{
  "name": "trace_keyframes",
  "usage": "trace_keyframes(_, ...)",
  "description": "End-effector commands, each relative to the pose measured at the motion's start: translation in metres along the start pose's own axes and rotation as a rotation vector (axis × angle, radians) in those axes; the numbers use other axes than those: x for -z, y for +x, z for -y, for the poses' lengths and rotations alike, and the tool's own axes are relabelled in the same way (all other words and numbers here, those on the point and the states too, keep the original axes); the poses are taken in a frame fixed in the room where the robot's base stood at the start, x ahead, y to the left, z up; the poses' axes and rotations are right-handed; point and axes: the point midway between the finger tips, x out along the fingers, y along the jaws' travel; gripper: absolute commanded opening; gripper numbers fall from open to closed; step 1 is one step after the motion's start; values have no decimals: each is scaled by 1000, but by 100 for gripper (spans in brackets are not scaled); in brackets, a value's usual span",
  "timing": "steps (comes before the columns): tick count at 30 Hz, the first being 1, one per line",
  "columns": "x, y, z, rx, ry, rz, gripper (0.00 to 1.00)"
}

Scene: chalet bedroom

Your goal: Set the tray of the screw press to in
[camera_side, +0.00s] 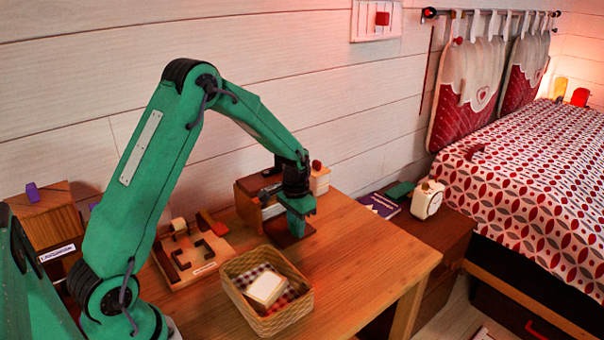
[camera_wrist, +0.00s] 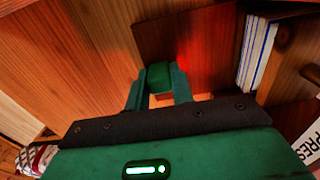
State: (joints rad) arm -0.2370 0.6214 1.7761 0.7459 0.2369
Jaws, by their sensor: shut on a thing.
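The screw press (camera_side: 248,205) is a wooden and dark-brown unit at the back of the desk, partly hidden behind my gripper. In the wrist view its label (camera_wrist: 306,148) is cut off at the right edge. A flat dark red-brown panel (camera_wrist: 165,30), which looks like the tray, lies beyond my fingers; a dark panel also shows under my gripper in the side view (camera_side: 279,236). My gripper (camera_side: 297,227) points down at the press's front. In the wrist view, my gripper (camera_wrist: 159,88) is shut on a small green block (camera_wrist: 159,75), seemingly the tray's knob. Its join to the tray is hidden.
A woven basket (camera_side: 246,315) with a checked cloth and pale block stands in front. A wooden puzzle board (camera_side: 205,262) is left of it. A wooden box with a red knob (camera_side: 319,180) stands right of the press. The desk's right front is clear.

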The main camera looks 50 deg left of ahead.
Motion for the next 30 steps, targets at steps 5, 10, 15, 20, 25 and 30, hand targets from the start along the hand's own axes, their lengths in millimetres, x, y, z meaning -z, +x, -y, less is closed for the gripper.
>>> trace_keyframes(5, 1, -1, 10, 1, -1, -5, 0)
trace_keyframes(10, 1, -1, 11, 2, -3, -7, 0)
trace_keyframes(15, 2, -1, 11, 2, -3, -7, 45)
trace_keyframes(20, 1, 0, 10, 1, -1, -5, 45)
trace_keyframes(25, 1, -1, 9, 1, -1, -4, 45)
trace_keyframes(30, 1, -9, 8, 1, 0, -5, 45)
